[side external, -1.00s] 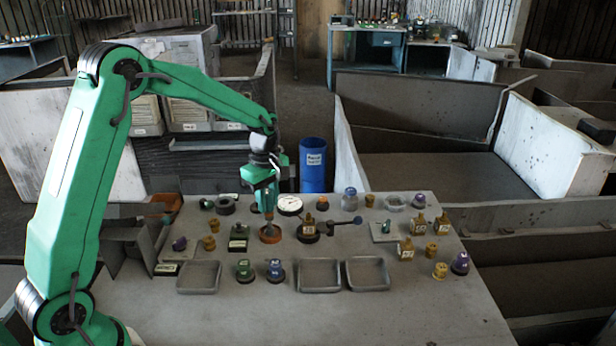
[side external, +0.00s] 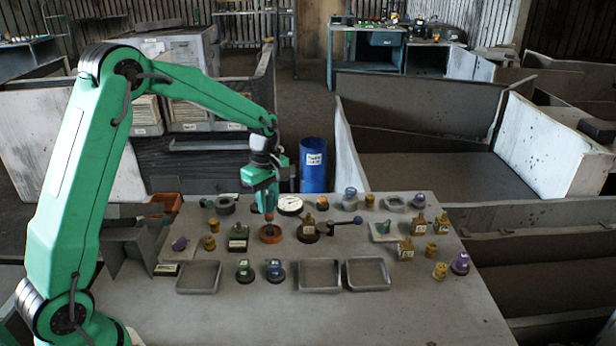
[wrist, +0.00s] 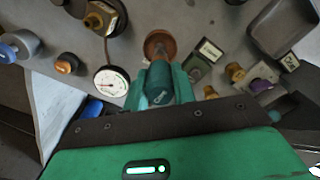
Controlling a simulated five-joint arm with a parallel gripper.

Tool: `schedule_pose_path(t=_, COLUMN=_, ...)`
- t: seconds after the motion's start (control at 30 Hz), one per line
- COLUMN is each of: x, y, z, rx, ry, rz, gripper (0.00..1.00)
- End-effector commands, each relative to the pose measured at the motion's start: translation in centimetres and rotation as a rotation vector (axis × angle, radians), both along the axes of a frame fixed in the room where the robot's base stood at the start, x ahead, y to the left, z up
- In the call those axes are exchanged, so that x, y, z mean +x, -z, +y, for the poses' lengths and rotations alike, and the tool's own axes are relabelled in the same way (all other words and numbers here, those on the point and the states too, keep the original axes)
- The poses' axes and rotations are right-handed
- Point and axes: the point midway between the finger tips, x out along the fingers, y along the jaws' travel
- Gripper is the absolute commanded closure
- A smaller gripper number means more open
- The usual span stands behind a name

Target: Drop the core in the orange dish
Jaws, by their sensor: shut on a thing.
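My gripper (side external: 267,203) is shut on the core, just above the orange dish (side external: 270,239). In the wrist view the core (wrist: 160,82) looks like a teal cylinder with small white lettering, held between the two green fingers. In the side view a reddish-brown piece shows below the fingers, reaching down toward the dish. The dish is a small round orange-brown cup; it also shows in the wrist view (wrist: 160,36), just beyond the fingertips. I cannot tell whether the core's lower end touches the dish.
A dark round base with a brass-coloured block (side external: 308,232) stands close to the right of the dish. A white dial gauge (side external: 290,205) is behind it. A dark green labelled block (side external: 238,240) is on the left. Grey trays (side external: 320,290) lie in front, with bare tabletop beyond.

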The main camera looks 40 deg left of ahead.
Motion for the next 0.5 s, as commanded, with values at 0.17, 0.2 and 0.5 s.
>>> schedule_pose_path(t=0.17, x=0.0, y=-0.01, z=0.0, rx=0.0, ry=0.0, rz=0.0, gripper=0.98)
schedule_pose_path(t=0.2, x=0.0, y=0.0, z=0.0, rx=0.0, ry=0.0, rz=0.0, gripper=0.98)
schedule_pose_path(t=0.5, x=-0.02, y=0.34, z=0.0, rx=0.0, ry=0.0, rz=0.001, gripper=0.98)
